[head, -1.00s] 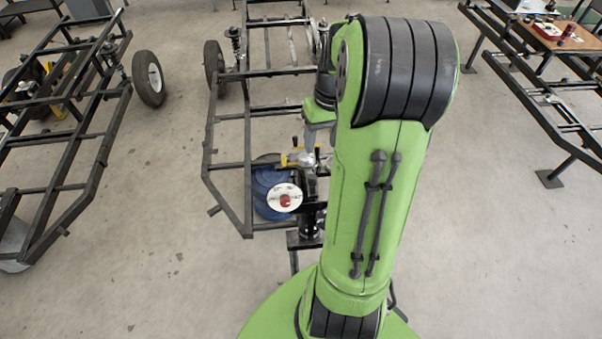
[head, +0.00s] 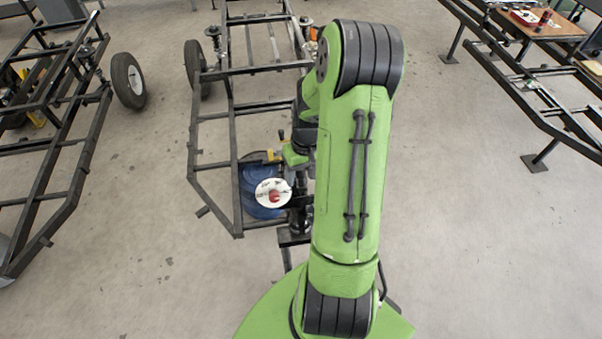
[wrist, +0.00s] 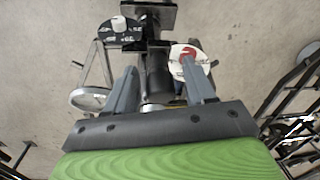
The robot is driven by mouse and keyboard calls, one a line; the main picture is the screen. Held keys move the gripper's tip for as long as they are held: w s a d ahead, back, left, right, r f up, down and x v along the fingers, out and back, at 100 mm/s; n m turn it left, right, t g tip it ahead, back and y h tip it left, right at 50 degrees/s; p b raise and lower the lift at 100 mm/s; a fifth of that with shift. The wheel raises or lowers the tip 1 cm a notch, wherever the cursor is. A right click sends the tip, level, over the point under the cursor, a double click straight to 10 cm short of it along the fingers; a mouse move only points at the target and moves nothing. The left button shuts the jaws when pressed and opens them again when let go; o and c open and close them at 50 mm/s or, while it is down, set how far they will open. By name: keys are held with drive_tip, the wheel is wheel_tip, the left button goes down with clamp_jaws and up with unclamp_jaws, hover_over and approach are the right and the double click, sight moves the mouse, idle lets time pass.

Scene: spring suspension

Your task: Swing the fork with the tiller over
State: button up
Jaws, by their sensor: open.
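My gripper (wrist: 162,86) is open, its two grey fingers pointing away from the camera in the wrist view. A dark upright post assembly (wrist: 155,55) shows between and beyond the fingers; I cannot tell whether they touch it. I cannot clearly tell the fork from the tiller on it. A white disc with a red centre (wrist: 181,63) is beside the right finger, and a black disc with a white knob (wrist: 121,27) is at upper left. In the head view the dark assembly (head: 299,212) stands beside the white disc (head: 266,186), partly hidden by my arm.
A blue round drum (head: 252,205) is under the white disc, inside the front of a black metal frame (head: 212,166). Another frame with a wheel (head: 126,80) stands at left, and a rack (head: 510,85) at right. A silver round plate (wrist: 90,99) is left of my fingers.

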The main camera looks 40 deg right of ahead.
drive_tip(key=shift+r, duration=0.1)
clamp_jaws()
drive_tip(key=w+a+f+m+g+h+b, duration=0.1)
drive_tip(key=w+a+m+h, duration=0.1)
drive_tip(key=w+a+m, duration=0.4)
drive_tip(key=shift+w+a+f+m+g+b, duration=0.2)
drive_tip(key=shift+w+m+g+b, duration=0.3)
drive_tip(key=shift+w, duration=0.8)
